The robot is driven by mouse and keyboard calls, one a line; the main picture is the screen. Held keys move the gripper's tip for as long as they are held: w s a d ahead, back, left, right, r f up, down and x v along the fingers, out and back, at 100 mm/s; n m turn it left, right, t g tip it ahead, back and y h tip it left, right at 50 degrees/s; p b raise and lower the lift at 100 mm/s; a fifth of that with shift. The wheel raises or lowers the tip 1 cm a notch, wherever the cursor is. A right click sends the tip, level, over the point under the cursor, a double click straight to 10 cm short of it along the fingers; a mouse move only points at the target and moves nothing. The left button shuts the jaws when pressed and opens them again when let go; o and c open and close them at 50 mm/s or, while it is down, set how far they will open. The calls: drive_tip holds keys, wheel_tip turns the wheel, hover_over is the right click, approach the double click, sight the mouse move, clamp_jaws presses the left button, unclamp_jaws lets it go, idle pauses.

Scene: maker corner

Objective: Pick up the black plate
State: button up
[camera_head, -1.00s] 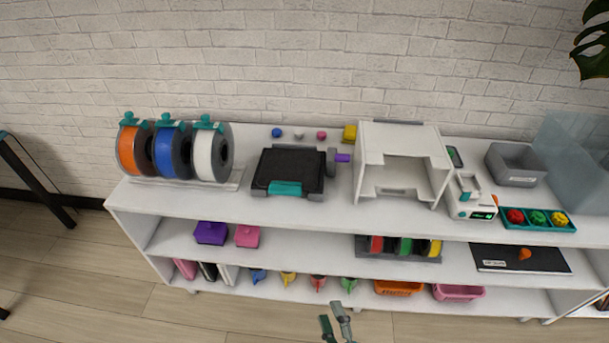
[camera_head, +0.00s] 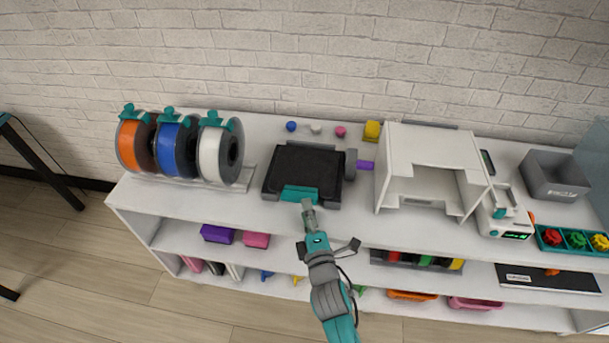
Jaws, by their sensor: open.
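The black plate (camera_head: 307,165) lies flat on the top shelf, on a dark holder with grey corners and a teal front tab (camera_head: 299,194). My gripper (camera_head: 307,206) is at the front edge of the plate, over or just in front of the teal tab. The gripper is seen from behind and its fingers are small in the picture. Nothing shows in it, and the plate still lies flat. I cannot tell whether the fingertips touch the tab.
Filament spools (camera_head: 171,147) stand left of the plate. A grey knob (camera_head: 351,164) and a white open frame (camera_head: 434,166) are to the right. Small coloured balls (camera_head: 316,129) and a yellow block (camera_head: 372,131) lie behind. Bare shelf (camera_head: 360,227) shows in front of the frame.

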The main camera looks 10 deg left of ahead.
sight(304, 193)
drive_tip(key=shift+d+x, duration=0.15)
drive_tip(key=shift+x, duration=1.35)
drive_tip(key=shift+d+x, duration=0.1)
drive_tip(key=shift+x, duration=1.4)
drive_tip(key=shift+w, duration=0.1)
clamp_jaws()
